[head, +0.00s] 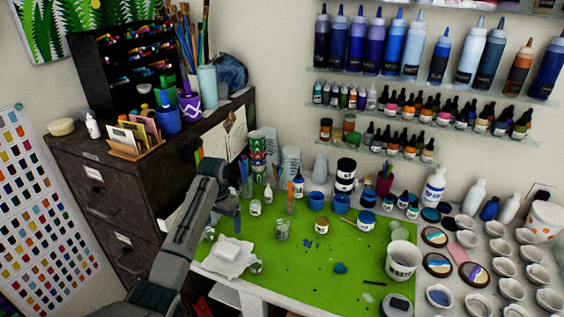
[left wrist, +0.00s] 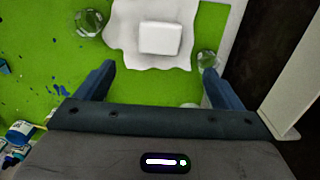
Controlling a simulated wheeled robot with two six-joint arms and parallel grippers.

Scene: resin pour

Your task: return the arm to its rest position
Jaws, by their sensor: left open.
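My left arm comes in from the lower left of the head view, and its left gripper (head: 236,222) hangs over the left part of the green mat (head: 305,262). In the left wrist view the two fingers of the left gripper (left wrist: 158,69) are spread wide, with nothing between them. Below and beyond them a white block (left wrist: 160,38) lies on a white crumpled sheet (left wrist: 120,32). The sheet also shows in the head view (head: 218,268). My right gripper is in neither view.
Clear glass cups (left wrist: 89,23) (left wrist: 207,60) stand on either side of the sheet. A dark cabinet (head: 100,185) stands close at the left. Paint jars and bottles crowd the back of the mat. A white bucket (head: 401,262) stands at its right. The mat's front middle is mostly clear.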

